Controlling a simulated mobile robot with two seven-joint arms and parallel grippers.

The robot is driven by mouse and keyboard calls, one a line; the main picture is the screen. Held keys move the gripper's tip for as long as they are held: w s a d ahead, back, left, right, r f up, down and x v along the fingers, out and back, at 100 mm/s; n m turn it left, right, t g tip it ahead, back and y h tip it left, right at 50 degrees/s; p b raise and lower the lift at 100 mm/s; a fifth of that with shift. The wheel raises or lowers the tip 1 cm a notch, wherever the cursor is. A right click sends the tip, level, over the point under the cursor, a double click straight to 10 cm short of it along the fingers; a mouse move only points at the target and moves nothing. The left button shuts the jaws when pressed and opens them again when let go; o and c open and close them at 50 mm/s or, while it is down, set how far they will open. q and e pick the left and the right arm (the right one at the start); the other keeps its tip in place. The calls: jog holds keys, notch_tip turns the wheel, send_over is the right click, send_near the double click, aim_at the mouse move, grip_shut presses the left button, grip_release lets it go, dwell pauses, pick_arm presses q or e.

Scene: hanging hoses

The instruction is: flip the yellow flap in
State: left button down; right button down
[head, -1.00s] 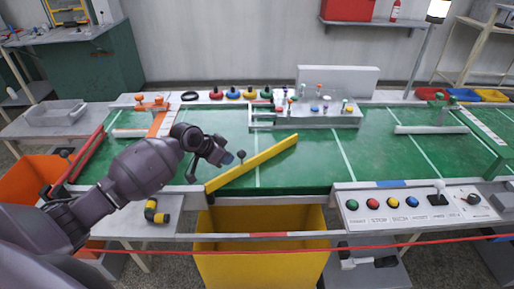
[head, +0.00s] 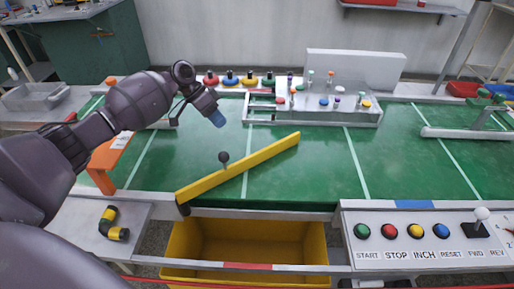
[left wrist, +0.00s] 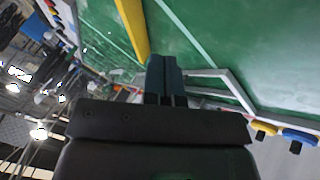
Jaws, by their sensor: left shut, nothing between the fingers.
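The yellow flap (head: 240,170) is a long bar lying slantwise across the green belt (head: 310,180), from its front left edge up to the right. A dark round knob (head: 224,157) on a short stem stands beside the flap's middle. The flap also shows in the left wrist view (left wrist: 133,25). My left gripper (head: 217,119) hangs above the belt behind the flap, apart from it. Its blue-grey fingertips (left wrist: 165,72) are together with nothing between them. My right gripper is in neither view now.
A yellow bin (head: 250,245) stands below the belt's front edge. A button panel (head: 420,235) is at the front right. A white fixture with pegs (head: 320,108) stands at the back. An orange bracket (head: 108,160) is on the left. The belt right of the flap is clear.

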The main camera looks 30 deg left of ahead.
aim_at(240, 155)
pick_arm(q)
jog(key=b+x, duration=0.1)
jog(key=x, duration=1)
jog(key=shift+a+f+b, duration=0.15)
jog(key=shift+b, duration=0.15)
jog(key=shift+s+d+r+p, duration=0.15)
jog(key=shift+s+d, duration=0.1)
jog(key=shift+d, duration=0.2)
jog(key=shift+s+d+r+p, duration=0.15)
jog(key=shift+s+d+r, duration=0.1)
jog(key=shift+d, duration=0.25)
jog(key=shift+s+d, duration=0.25)
jog(key=shift+d, duration=0.1)
jog(key=shift+s+d, duration=0.1)
jog(key=shift+d, duration=0.15)
jog(key=shift+d+f, duration=0.1)
jog(key=shift+f, duration=0.05)
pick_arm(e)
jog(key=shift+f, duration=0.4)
